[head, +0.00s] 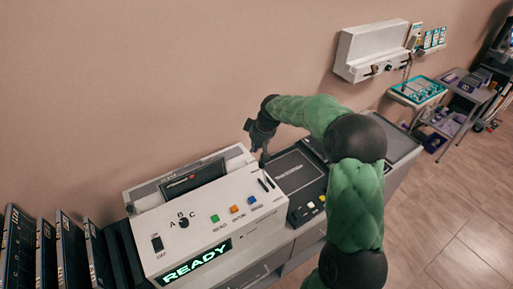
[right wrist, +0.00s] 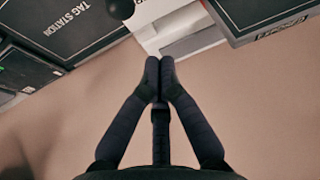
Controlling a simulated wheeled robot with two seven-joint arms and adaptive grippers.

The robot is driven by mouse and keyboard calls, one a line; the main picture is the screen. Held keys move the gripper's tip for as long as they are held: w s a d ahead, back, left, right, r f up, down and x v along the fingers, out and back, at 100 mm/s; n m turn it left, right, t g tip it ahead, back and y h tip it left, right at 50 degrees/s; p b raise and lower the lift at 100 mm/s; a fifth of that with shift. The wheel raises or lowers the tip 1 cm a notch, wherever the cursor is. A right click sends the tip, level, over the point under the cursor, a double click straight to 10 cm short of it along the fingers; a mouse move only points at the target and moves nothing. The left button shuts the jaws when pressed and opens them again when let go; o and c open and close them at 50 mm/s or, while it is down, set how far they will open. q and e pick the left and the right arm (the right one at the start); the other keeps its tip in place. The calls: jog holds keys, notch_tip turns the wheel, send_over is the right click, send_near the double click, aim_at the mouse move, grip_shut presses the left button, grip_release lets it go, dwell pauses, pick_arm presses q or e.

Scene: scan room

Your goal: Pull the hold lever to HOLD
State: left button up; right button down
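My right gripper (head: 259,148) is over the back right part of the white console (head: 222,213), beside its right end. In the right wrist view its two fingertips (right wrist: 159,72) meet, with nothing seen between them. A round black knob (right wrist: 121,8) shows at the top edge of that view, ahead of the fingertips and apart from them. It may be the hold lever's end; I cannot tell for sure. In the head view the lever is not clear, as the dark gripper covers that spot. A HOLD mark is not readable. My left gripper is not in view.
The console's green READY display (head: 196,262) is lit, with coloured buttons (head: 235,209) and an A-B-C dial (head: 183,222) above it. Black folders (head: 72,250) stand at the left. A black panel (head: 297,170) lies right of the console. The wall is close behind.

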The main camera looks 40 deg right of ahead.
jog(key=x, duration=0.7)
jog(key=shift+f+b, duration=0.1)
jog(key=shift+b, duration=0.25)
jog(key=s, duration=0.1)
jog(key=s+r, duration=0.1)
jog(key=shift+s+d+r, duration=0.1)
jog(key=shift+s+r, duration=0.05)
jog(key=shift+s, duration=0.2)
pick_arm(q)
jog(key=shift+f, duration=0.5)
pick_arm(e)
jog(key=shift+s+r, duration=0.15)
jog(key=shift+s, duration=0.45)
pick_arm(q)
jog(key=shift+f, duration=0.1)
